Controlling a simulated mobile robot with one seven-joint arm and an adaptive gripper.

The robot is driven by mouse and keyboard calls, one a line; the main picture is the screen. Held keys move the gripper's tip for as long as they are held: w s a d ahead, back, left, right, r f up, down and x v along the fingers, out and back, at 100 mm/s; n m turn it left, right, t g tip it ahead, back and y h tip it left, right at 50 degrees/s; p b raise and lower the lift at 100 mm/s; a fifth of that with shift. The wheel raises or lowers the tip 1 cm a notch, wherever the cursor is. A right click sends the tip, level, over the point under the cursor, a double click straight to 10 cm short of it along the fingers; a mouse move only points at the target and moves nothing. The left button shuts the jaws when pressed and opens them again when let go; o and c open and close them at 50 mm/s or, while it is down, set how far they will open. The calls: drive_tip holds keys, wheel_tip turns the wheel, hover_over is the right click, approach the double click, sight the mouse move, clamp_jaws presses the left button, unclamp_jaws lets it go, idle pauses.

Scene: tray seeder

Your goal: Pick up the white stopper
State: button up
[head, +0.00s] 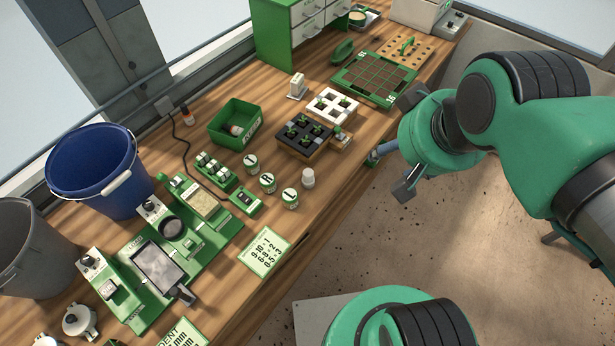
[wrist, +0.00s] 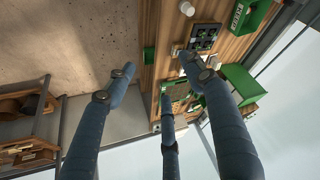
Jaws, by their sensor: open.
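The white stopper (head: 308,178) looks like a small pale cylinder standing upright on the wooden bench, near its front edge. It also shows at the top edge of the wrist view (wrist: 187,8). My gripper (head: 388,174) is open and empty, with its blue-grey fingers spread. It hangs by the bench's front edge, to the right of the stopper and apart from it. In the wrist view, the spread fingers (wrist: 158,72) have nothing between them, and the stopper lies beyond the fingertips.
Round labelled pieces (head: 267,182) stand just left of the stopper. A black tray with seedlings (head: 284,147), a white tray (head: 318,108) and a green box (head: 219,129) stand behind. A card (head: 264,252) lies in front. Bare wood surrounds the stopper's front side.

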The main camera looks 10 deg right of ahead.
drive_tip(key=shift+w, duration=0.1)
drive_tip(key=shift+c, duration=0.6)
drive_tip(key=m+g+p, duration=0.4)
drive_tip(key=g+p, duration=0.2)
drive_tip(key=p, duration=0.1)
hover_over(309, 173)
wheel_tip(309, 173, down, 21)
drive_tip(key=shift+r, duration=0.2)
drive_tip(key=shift+f, duration=0.15)
wheel_tip(309, 173, down, 8)
drive_tip(key=shift+r+b, duration=0.1)
drive_tip(key=shift+b, duration=0.25)
drive_tip(key=shift+f, duration=0.25)
drive_tip(key=shift+f, duration=0.1)
